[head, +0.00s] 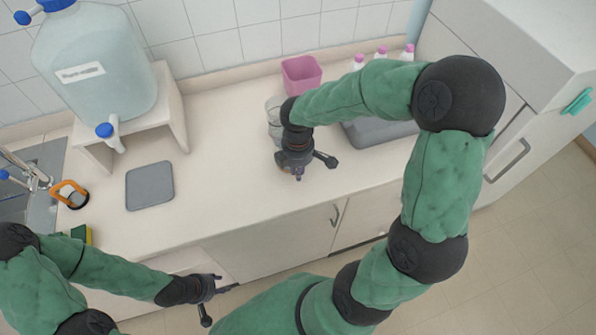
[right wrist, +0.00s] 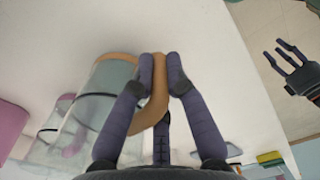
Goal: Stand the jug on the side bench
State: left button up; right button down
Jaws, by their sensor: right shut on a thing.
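The clear glass jug (right wrist: 112,76) has a tan rim and a tan handle (right wrist: 154,100). In the head view the jug (head: 273,112) is partly hidden behind my right gripper, above or on the long pale bench (head: 225,165); I cannot tell whether its base touches. My right gripper (head: 303,168) is shut on the jug's handle, and the right wrist view shows its fingers (right wrist: 160,75) on either side of it. My left gripper (head: 220,303) is open and empty in front of the bench's front edge; it also shows in the right wrist view (right wrist: 288,55).
A pink bin (head: 301,76), pink-capped bottles (head: 382,53) and a grey tray (head: 375,133) stand behind my right arm. A grey mat (head: 150,187) lies left, near a water carboy (head: 95,65) on a stand (head: 172,105). A white cabinet (head: 530,50) stands at right. The bench's middle is clear.

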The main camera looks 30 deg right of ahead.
jog(key=shift+f, duration=0.1)
jog(key=c, duration=1.2)
grip_release()
jog(key=shift+c, duration=0.2)
notch_tip(320, 180, up, 12)
jog(key=p, duration=0.3)
